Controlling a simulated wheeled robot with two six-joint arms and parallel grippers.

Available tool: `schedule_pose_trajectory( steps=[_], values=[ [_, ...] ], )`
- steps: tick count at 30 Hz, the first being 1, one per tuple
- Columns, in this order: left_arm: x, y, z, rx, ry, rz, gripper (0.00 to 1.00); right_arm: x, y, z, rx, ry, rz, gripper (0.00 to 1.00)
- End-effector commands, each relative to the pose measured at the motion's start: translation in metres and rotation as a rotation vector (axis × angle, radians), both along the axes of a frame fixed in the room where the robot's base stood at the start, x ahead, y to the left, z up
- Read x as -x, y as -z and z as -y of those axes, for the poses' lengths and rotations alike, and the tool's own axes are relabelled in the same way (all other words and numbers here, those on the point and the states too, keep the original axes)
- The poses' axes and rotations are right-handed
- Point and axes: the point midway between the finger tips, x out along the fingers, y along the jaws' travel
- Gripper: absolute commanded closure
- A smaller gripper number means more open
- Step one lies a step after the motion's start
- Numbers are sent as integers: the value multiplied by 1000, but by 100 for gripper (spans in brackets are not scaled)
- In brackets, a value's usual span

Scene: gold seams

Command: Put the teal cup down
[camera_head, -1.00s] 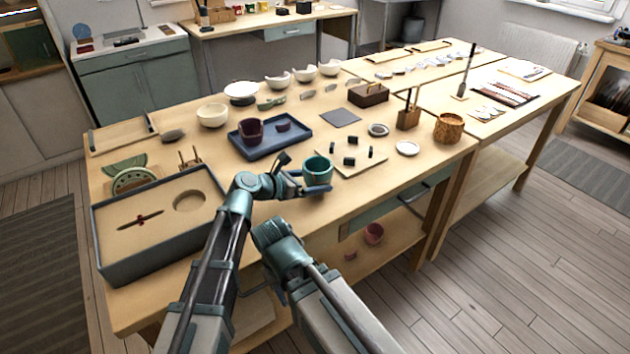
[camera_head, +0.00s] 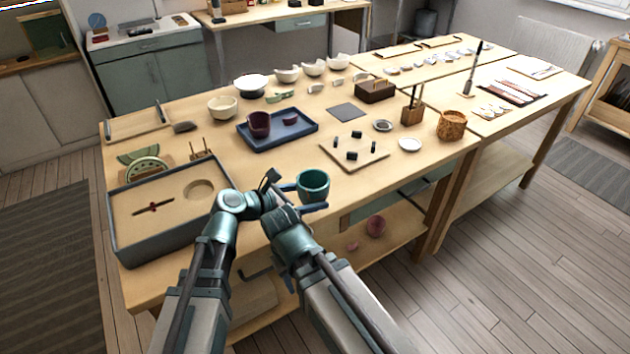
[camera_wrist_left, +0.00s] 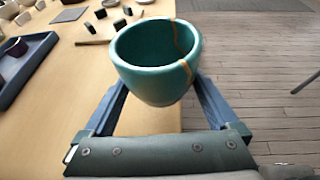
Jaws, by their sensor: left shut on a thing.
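The teal cup (camera_head: 312,184) is upright in my left gripper (camera_head: 302,198), near the front edge of the table (camera_head: 250,172). In the left wrist view the cup (camera_wrist_left: 150,75) has a gold seam down its right side, and the fingers of my left gripper (camera_wrist_left: 160,110) lie on both sides of it. The cup hangs partly over the table's edge in that view, with floor to its right. I cannot clearly tell its height above the tabletop. My other arm shows in the head view, but its gripper fingers cannot be made out.
A pale board (camera_head: 369,159) with several small dark blocks lies behind the cup. A blue tray (camera_head: 295,133) holds a dark red cup (camera_head: 259,124) and a shard. A grey-rimmed box (camera_head: 117,222) with a round recess stands at the left. Bare tabletop lies between tray and cup.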

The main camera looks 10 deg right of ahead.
Motion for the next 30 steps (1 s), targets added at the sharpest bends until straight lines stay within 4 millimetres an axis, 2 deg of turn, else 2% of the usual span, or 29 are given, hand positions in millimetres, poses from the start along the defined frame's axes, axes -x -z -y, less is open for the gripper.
schedule_pose_trajectory(
  steps=[1,6,12,17,23,30],
  values=[
    [12,-2,-5,1,0,0,55,0,-2,0,0,0,0,60],
    [23,-3,-12,0,0,1,55,0,-3,0,0,0,0,60],
    [24,-6,-12,0,0,1,55,0,-6,0,0,0,0,60],
    [24,-21,-12,0,1,0,55,0,-21,0,0,0,0,60],
    [24,-60,-12,0,1,0,55,0,-60,0,0,0,0,60],
    [24,-118,-12,0,1,0,55,0,-118,0,0,1,0,60]
  ],
)
